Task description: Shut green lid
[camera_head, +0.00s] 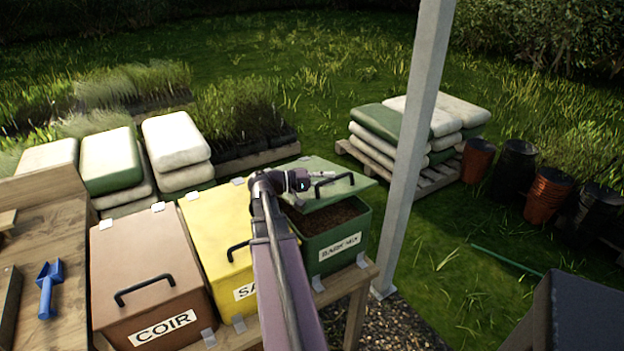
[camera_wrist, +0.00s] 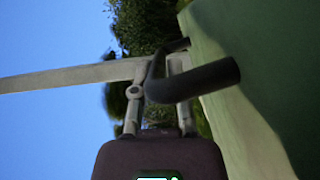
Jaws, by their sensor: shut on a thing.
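The green lid (camera_head: 345,190) stands partly raised over the green bin (camera_head: 318,257), with dark soil (camera_head: 328,215) showing beneath it. Its black handle (camera_head: 335,179) is on the lid's upper face. My gripper (camera_head: 306,182) is at the handle's left end in the head view. In the wrist view, my gripper (camera_wrist: 160,82) is shut on the black handle (camera_wrist: 205,80), with the green lid (camera_wrist: 275,50) at the right. The fingertips are small and partly hidden in the head view.
A yellow bin (camera_head: 215,225) and a brown COIR bin (camera_head: 150,260) stand left of the green bin, both lids closed. A grey post (camera_head: 412,150) rises close to its right. A blue scoop (camera_head: 48,285) lies on the bench at left.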

